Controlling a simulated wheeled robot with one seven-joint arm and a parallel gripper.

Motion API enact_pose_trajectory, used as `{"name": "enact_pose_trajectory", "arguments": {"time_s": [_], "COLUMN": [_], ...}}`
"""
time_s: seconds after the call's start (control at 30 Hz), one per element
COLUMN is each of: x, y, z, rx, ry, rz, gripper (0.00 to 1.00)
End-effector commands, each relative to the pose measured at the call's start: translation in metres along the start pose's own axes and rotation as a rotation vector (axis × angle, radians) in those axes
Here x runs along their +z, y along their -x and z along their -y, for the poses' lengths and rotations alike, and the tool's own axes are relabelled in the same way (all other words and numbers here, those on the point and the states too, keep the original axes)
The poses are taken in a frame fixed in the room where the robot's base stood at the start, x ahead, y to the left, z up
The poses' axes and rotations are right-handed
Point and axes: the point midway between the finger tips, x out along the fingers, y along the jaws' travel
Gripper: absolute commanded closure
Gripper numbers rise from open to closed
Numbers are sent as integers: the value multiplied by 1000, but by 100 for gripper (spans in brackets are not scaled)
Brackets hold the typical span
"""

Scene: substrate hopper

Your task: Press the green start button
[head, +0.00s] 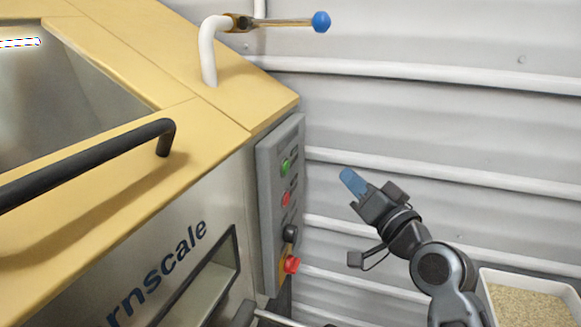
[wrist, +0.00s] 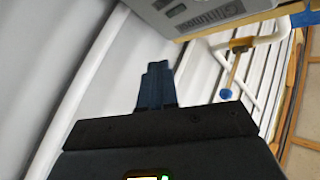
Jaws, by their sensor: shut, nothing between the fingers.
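The green start button (head: 285,166) is at the top of a grey control panel (head: 268,205) on the side of the yellow and steel hopper. Below it on the panel are a red button (head: 286,199), a black knob (head: 291,233) and a larger red button (head: 292,264). My gripper (head: 348,178) is shut and empty, with blue fingertips, to the right of the panel and apart from it. In the wrist view, the shut fingers (wrist: 157,80) point toward the ribbed wall. The green button does not show in the wrist view.
A black handle bar (head: 90,165) runs along the hopper front. A white pipe (head: 209,50) with a blue-knobbed lever (head: 320,22) rises from its top. A ribbed grey wall (head: 430,110) stands behind. A white bin of grain (head: 485,290) is at lower right.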

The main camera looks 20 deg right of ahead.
Motion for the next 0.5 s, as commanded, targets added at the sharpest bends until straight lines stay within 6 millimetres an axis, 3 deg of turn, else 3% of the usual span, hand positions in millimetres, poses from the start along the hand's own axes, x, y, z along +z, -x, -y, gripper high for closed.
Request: {"name": "enact_pose_trajectory", "arguments": {"time_s": [0.23, 0.5], "x": [4, 20], "y": [-8, -33], "z": [7, 26], "rx": [0, -1], "ry": [-1, 0], "rz": [1, 3], "gripper": [100, 100]}}
